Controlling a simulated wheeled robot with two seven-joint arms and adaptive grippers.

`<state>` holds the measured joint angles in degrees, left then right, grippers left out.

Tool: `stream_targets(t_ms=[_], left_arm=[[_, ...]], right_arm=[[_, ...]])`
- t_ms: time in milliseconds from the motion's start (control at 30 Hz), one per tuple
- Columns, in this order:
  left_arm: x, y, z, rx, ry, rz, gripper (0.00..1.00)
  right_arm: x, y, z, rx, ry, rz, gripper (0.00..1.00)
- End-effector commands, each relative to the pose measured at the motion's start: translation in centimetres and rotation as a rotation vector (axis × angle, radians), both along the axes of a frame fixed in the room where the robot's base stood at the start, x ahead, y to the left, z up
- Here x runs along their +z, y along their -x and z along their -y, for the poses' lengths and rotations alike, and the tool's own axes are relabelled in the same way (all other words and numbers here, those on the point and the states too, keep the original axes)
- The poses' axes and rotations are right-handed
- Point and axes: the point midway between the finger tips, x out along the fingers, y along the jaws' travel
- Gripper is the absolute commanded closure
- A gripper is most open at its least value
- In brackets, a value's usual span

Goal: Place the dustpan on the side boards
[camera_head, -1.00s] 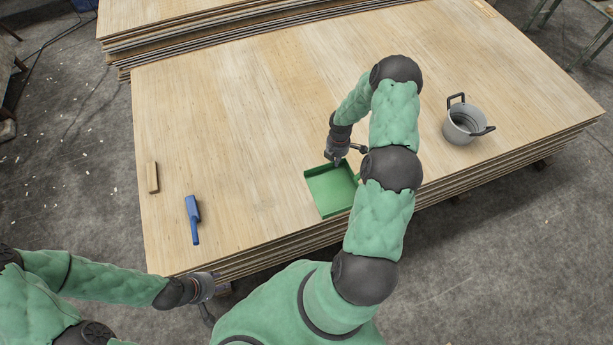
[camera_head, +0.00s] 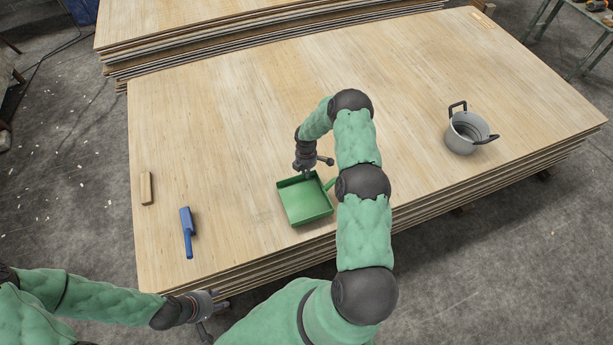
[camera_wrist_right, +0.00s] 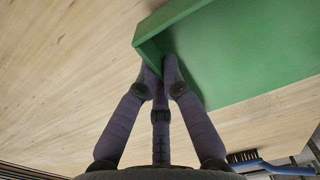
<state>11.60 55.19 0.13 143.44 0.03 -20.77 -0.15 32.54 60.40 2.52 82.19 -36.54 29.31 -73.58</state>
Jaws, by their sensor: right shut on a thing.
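The green dustpan (camera_head: 305,203) is over the front part of the near board stack (camera_head: 235,150), close to its front edge. My right gripper (camera_head: 307,173) is shut on the dustpan's far wall. In the right wrist view, the fingers (camera_wrist_right: 160,72) close on a wall near a corner of the green pan (camera_wrist_right: 250,50). I cannot tell whether the pan touches the boards. A second board stack (camera_head: 190,22) lies behind the near one. My left gripper (camera_head: 207,318) is low at the left, by the stack's front edge; its fingers are too unclear to judge.
A blue brush (camera_head: 187,232) and a small wooden block (camera_head: 146,188) lie on the near stack's left part. A grey pot (camera_head: 466,133) with dark handles stands at its right. The middle and back of the near stack are clear.

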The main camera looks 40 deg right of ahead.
Motion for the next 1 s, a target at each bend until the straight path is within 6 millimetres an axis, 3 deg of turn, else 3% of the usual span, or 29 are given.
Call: stream_targets(t_ms=[33, 100, 533, 600, 633, 1000], left_arm=[[-0.8, 0.0, 0.0, 0.000, 0.000, 0.000, 0.60], [-1.2, 0.0, 0.0, 0.000, 0.000, 0.000, 0.60], [-1.5, 0.0, 0.0, 0.000, 0.000, 0.000, 0.60], [-1.4, 0.0, 0.0, 0.000, 0.000, 0.000, 0.60], [-1.4, 0.0, 0.0, 0.000, 0.000, 0.000, 0.60], [-1.2, 0.0, 0.0, 0.000, 0.000, 0.000, 0.60]], right_arm=[[-1.3, 0.1, 0.0, -0.001, -0.001, -0.003, 1.00], [-2.1, 0.1, 0.0, -0.001, -0.002, -0.002, 1.00], [-2.6, 0.1, 0.1, -0.001, 0.000, 0.000, 1.00], [-2.5, 0.1, 0.0, 0.000, 0.000, -0.001, 0.72], [-2.4, 0.1, 0.0, 0.000, 0.000, -0.001, 0.68], [-2.3, 0.1, 0.0, 0.000, 0.000, -0.001, 0.68]])
